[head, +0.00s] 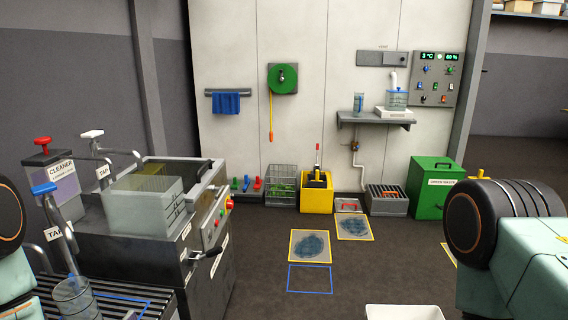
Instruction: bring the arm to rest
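Neither gripper shows in the head view. A teal and black part of my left arm (12,240) shows at the left edge. A larger teal and black part of my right arm (515,245) shows at the lower right. Both run out of the picture, so what the grippers do or hold is hidden. No tulip bunches can be made out.
A steel machine (190,240) with taps and a clear tank stands close at the left. A white container (403,312) shows at the bottom edge. A yellow bin (316,193) and a green bin (435,188) stand by the wall.

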